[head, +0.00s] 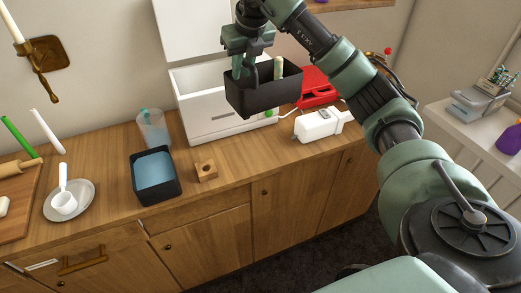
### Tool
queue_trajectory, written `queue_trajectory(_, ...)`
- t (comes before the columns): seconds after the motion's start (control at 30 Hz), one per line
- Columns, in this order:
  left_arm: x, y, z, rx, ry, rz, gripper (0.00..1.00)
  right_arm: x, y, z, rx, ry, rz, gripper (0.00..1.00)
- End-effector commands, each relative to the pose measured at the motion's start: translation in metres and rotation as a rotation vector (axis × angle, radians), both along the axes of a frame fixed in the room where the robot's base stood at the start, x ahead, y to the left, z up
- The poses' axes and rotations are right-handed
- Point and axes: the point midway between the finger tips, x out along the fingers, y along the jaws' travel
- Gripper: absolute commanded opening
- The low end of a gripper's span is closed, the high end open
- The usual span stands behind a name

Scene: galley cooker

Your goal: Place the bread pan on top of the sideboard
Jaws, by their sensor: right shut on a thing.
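The black bread pan (268,98) is held up in the air by my right gripper (250,68), which comes down from above and is shut on it. The fingertips are partly hidden inside the pan. A pale upright piece shows at the pan's rim; I cannot tell what it is. The pan hangs in front of a white box-like appliance, above the wooden sideboard (228,172). My left gripper is not in view.
Bare wood shows between block and white device.

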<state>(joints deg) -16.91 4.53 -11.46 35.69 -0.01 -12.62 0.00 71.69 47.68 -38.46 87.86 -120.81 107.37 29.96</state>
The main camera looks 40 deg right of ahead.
Motion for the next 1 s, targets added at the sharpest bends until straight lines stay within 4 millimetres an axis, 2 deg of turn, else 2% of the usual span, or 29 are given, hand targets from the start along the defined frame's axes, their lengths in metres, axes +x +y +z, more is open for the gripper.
queue_trajectory(0.17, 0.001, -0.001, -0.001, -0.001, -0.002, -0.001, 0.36, 0.002, -0.010, -0.006, 0.000, 0.002, -0.105, 0.00)
queue_trajectory(0.27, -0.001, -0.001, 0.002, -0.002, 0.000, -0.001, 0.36, 0.001, -0.011, -0.024, -0.001, 0.005, -0.111, 0.00)
queue_trajectory(0.6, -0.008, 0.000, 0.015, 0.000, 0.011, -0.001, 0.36, 0.000, -0.010, -0.113, 0.000, 0.006, -0.108, 0.00)
queue_trajectory(0.7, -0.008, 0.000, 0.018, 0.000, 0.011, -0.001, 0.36, 0.001, -0.010, -0.134, 0.000, 0.003, -0.107, 0.00)
queue_trajectory(1.0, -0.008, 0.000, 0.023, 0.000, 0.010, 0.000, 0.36, 0.001, -0.010, -0.165, 0.001, 0.003, -0.106, 0.00)
